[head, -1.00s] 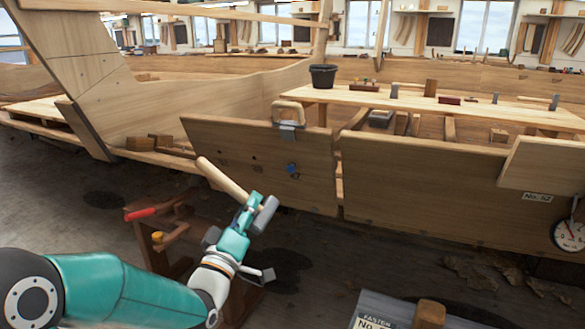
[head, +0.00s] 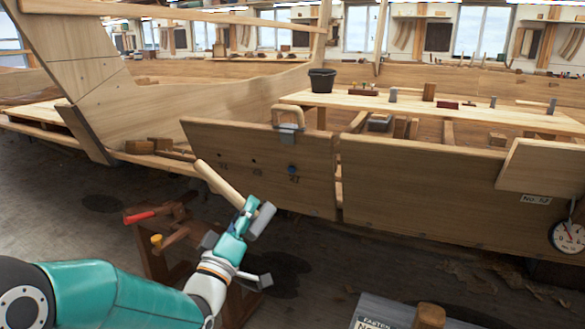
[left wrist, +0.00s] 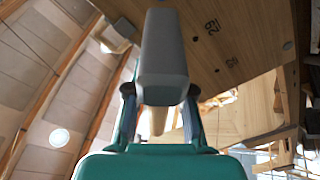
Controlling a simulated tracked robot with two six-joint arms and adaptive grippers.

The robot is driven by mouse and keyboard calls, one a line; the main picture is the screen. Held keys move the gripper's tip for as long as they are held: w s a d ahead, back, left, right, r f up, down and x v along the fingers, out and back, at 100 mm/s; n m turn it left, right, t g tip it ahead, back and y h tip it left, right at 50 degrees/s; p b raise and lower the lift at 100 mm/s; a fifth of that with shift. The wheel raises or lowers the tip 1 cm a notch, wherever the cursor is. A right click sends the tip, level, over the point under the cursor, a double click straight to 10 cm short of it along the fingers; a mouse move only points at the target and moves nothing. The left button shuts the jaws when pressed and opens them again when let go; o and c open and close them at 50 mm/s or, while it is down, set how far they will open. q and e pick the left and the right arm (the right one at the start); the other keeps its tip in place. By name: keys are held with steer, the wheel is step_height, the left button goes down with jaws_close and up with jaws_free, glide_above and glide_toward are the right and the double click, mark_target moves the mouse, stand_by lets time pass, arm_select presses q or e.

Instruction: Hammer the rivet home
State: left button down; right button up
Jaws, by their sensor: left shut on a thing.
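My left gripper (head: 247,212) is shut on a hammer in front of the plank. The hammer's pale wooden handle (head: 216,180) points up and to the left, and its grey head (head: 262,221) is at the lower right. In the left wrist view the grey head (left wrist: 163,60) fills the middle, between the fingers. My right gripper is not in view.
A clamp (head: 288,125) grips the plank's top edge. A wooden stand with a red-handled tool (head: 139,217) is behind my left arm. A bench (head: 450,107) with a black bucket (head: 321,79) stands behind the planks. A dial (head: 567,235) hangs at right. A grey box (head: 375,311) is at the bottom.

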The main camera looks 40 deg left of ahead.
arm_select(q)
steer(key=shift+w+a, duration=0.1)
steer(key=shift+w, duration=0.35)
steer(key=shift+s+r, duration=0.1)
steer(key=shift+r, duration=0.05)
steer(key=w+y+b, duration=0.1)
steer(key=w+n+y+b, duration=0.1)
steer(key=b, duration=0.1)
steer(key=shift+a+r, duration=0.15)
